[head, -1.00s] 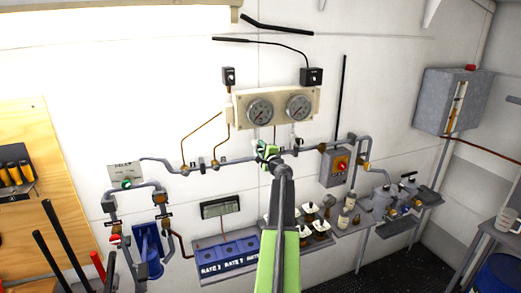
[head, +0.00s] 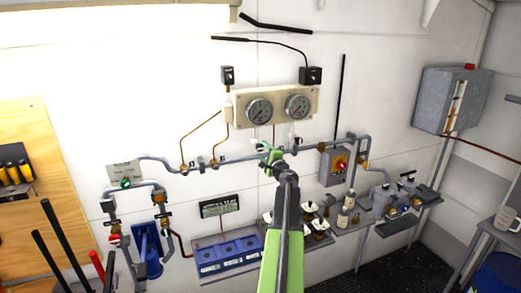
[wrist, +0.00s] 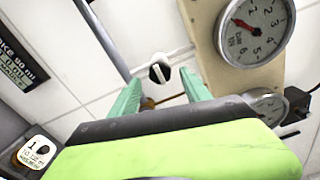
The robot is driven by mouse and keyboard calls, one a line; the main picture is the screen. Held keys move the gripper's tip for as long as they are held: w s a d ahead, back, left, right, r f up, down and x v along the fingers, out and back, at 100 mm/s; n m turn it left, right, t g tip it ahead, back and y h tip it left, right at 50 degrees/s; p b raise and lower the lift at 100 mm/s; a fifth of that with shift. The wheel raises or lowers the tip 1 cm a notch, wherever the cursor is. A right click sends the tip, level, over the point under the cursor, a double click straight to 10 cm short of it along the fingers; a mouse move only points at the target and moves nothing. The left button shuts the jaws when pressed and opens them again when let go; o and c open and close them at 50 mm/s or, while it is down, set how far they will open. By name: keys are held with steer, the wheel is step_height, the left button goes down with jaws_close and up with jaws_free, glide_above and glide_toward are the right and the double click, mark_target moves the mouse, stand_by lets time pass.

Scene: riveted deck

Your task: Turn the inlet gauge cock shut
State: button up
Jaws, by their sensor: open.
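Two round dial gauges sit on a cream panel (head: 236,110) on the wall, the left gauge (head: 259,111) and the right gauge (head: 297,107). A small cock (wrist: 160,71) with a black round body and a white lever shows in the wrist view beside the panel. I cannot read a label that tells whether it is the inlet gauge cock. My gripper (head: 269,154) is open below the gauges in the head view. In the wrist view its green fingers (wrist: 161,76) stand either side of the cock, with gaps; contact is not visible.
A grey pipe (head: 235,160) runs along the wall behind my gripper. A switch box (head: 334,166) with a red knob is to the right. A shelf below holds a blue tray (head: 228,255) and several small bottles. A display (head: 220,206) hangs above the tray.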

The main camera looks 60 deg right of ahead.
steer(key=v, duration=1.2)
steer(key=shift+a, duration=0.15)
steer(key=shift+s, duration=0.1)
